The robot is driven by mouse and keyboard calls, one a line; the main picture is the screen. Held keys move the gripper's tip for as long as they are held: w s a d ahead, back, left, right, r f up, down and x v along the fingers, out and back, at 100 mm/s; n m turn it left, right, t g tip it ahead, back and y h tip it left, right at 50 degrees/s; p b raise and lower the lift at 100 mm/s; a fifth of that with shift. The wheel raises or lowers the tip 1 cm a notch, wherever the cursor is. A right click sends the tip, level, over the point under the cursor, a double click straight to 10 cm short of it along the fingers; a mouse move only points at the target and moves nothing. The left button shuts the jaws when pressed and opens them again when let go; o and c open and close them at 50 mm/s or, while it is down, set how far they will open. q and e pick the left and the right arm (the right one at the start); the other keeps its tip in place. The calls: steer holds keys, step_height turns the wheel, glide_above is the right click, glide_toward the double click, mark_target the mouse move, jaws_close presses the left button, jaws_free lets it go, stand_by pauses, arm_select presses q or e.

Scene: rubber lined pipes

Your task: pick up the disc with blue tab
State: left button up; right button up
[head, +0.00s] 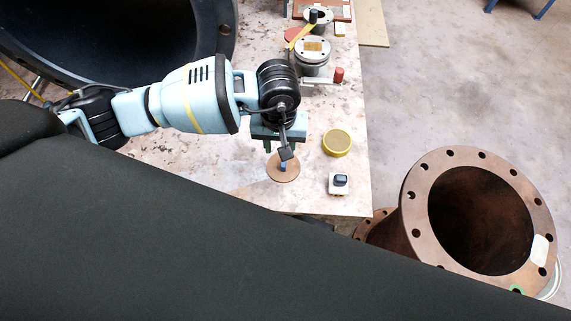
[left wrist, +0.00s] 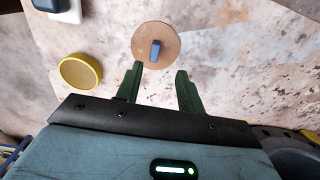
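The disc (head: 283,174) is flat, round and brown, with a small blue tab (left wrist: 155,50) standing at its middle. It lies on the worktable, and it also shows in the left wrist view (left wrist: 142,38). My left gripper (left wrist: 159,72) is open, with its two green fingers apart and nothing between them. Its fingertips point toward the disc, just short of the tab in the left wrist view. In the head view the left gripper (head: 281,149) is over the disc's far edge and partly hides it. My right gripper is in neither view.
A yellow round tin (head: 337,142) and a white block with a dark top (head: 339,184) stand right of the disc, near the table edge. Metal flanged fittings (head: 313,56) stand farther back. A large brown flanged pipe (head: 478,221) is off the table at right.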

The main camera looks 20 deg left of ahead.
mark_target(284, 165)
arm_select(q)
steer(key=shift+w+d+f, duration=0.1)
steer(key=shift+d+f, duration=0.1)
steer(key=shift+f, duration=1.75)
steer(key=shift+w+d+f, duration=0.1)
steer(key=shift+d+f, duration=0.1)
steer(key=shift+f, duration=1.7)
jaws_close()
